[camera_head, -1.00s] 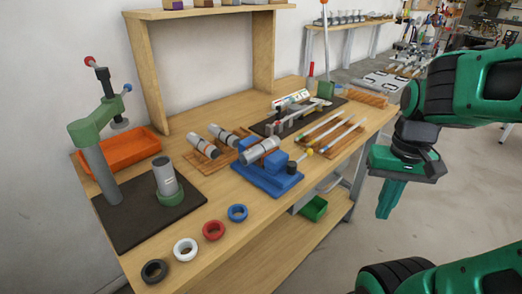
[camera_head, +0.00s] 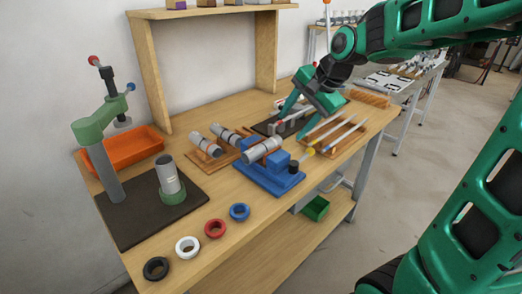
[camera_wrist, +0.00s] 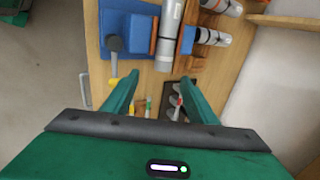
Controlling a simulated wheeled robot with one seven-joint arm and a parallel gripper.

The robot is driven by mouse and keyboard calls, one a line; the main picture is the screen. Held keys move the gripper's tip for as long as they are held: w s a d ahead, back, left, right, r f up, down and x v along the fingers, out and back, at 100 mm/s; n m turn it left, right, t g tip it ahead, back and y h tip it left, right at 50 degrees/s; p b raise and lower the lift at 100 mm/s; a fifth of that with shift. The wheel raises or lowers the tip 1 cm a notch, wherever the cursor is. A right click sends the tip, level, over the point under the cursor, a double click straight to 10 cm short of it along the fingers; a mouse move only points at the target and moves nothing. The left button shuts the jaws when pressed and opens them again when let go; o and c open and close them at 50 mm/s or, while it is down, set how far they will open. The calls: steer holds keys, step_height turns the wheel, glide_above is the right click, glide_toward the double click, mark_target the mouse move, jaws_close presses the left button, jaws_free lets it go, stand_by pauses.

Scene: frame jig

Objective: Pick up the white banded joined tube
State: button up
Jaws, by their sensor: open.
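A grey-white joined tube (camera_head: 262,149) lies in the blue fixture (camera_head: 268,179); it also shows in the wrist view (camera_wrist: 169,32). Two similar banded tubes, one nearer (camera_head: 207,147) and one farther (camera_head: 226,135), lie on a wooden cradle behind it; they also show in the wrist view, one (camera_wrist: 212,38) beside the fixture and one (camera_wrist: 224,7) at the top edge. I cannot tell for sure which carries the white band. My gripper (camera_head: 292,122) is open and empty above the bench, right of the fixture; its fingers also show in the wrist view (camera_wrist: 158,77), apart from every tube.
A green press with an upright tube (camera_head: 168,174) stands at left on a dark mat, by an orange tray (camera_head: 130,150). Several coloured rings, including a blue one (camera_head: 239,211), lie along the front edge. Thin rods (camera_head: 334,134) lie right of the fixture. A wooden shelf stands behind.

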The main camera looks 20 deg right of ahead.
mark_target(279, 137)
steer(key=x, duration=0.5)
steer(key=shift+f, duration=0.1)
steer(key=shift+w+r+x, duration=0.1)
steer(key=shift+w+x, duration=0.05)
steer(key=shift+x, duration=0.75)
steer(key=shift+w+r+x, duration=0.1)
steer(key=shift+w+x, duration=0.05)
steer(key=shift+x, duration=0.7)
steer(key=shift+w+x, duration=0.2)
steer(key=shift+x, duration=0.7)
steer(key=shift+d, duration=0.1)
steer(key=c, duration=1.2)
jaws_close()
steer(key=shift+r, duration=0.15)
